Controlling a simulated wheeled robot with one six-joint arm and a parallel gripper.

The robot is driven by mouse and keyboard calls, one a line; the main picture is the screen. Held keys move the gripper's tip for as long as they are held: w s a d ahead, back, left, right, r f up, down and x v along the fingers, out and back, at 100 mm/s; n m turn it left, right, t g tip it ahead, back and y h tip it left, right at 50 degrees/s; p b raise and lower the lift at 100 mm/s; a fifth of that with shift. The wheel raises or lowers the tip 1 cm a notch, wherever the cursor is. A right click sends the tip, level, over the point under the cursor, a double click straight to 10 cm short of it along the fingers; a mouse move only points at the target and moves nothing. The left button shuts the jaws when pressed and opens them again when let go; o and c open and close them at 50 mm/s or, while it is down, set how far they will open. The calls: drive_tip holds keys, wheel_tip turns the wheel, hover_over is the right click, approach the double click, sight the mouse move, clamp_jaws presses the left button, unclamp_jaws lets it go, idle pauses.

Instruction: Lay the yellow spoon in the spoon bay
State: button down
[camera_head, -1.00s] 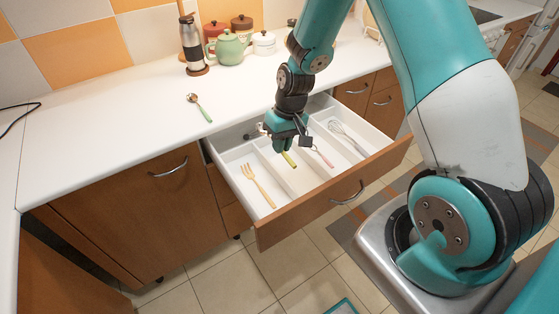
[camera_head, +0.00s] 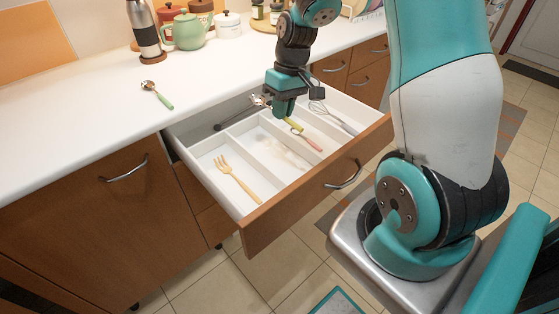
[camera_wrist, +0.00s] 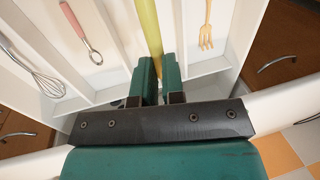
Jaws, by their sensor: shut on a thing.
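My gripper (camera_head: 284,112) is shut on the yellow spoon, whose yellow handle (camera_head: 293,124) sticks out below the fingers and whose metal bowl (camera_head: 258,101) shows behind them. In the wrist view the handle (camera_wrist: 149,28) runs up between the fingers (camera_wrist: 158,82); the bowl is hidden there. The spoon is held over the open drawer (camera_head: 262,222), towards its back. The bay without cutlery (camera_head: 268,160), apparently the spoon bay, lies between the fork (camera_head: 237,180) bay and the bay with a red-handled tool (camera_head: 306,140). I cannot tell the spoon's height exactly.
A whisk (camera_head: 333,118) lies in the right bay. A green-handled spoon (camera_head: 157,94) lies on the white counter (camera_head: 75,110). Low dividers separate the bays.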

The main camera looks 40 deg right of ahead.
sight(281, 165)
drive_tip(key=d+x, duration=0.1)
drive_tip(key=x, duration=0.4)
drive_tip(key=d+x, duration=0.1)
drive_tip(key=x, duration=0.4)
drive_tip(key=d+x, duration=0.1)
drive_tip(key=x, duration=0.4)
drive_tip(key=shift+f, duration=0.55)
drive_tip(key=shift+f, duration=0.1)
drive_tip(key=c, duration=1.2)
unclamp_jaws()
drive_tip(key=shift+d, duration=0.1)
drive_tip(key=v, duration=1.2)
drive_tip(key=s+a+r+n, duration=0.2)
drive_tip(key=a+r, duration=0.5)
drive_tip(key=a, duration=0.2)
drive_tip(key=s+a+r+n, duration=0.1)
drive_tip(key=s+a+r, duration=0.2)
drive_tip(key=s+a, duration=0.2)
drive_tip(key=s+a+r+n+y, duration=0.1)
drive_tip(key=s+a+r+n, duration=0.1)
drive_tip(key=s+a+r, duration=0.2)
drive_tip(key=s+a+r+n, duration=0.1)
drive_tip(key=s+a+r, duration=0.2)
drive_tip(key=s+a, duration=0.4)
drive_tip(key=shift+s+a+r+n+y, duration=0.1)
drive_tip(key=shift+s+r+n+y, duration=0.1)
drive_tip(key=shift+s, duration=0.15)
drive_tip(key=shift+s+a+r+n+y, duration=0.1)
drive_tip(key=shift+s+y, duration=0.1)
drive_tip(key=shift+s, duration=0.15)
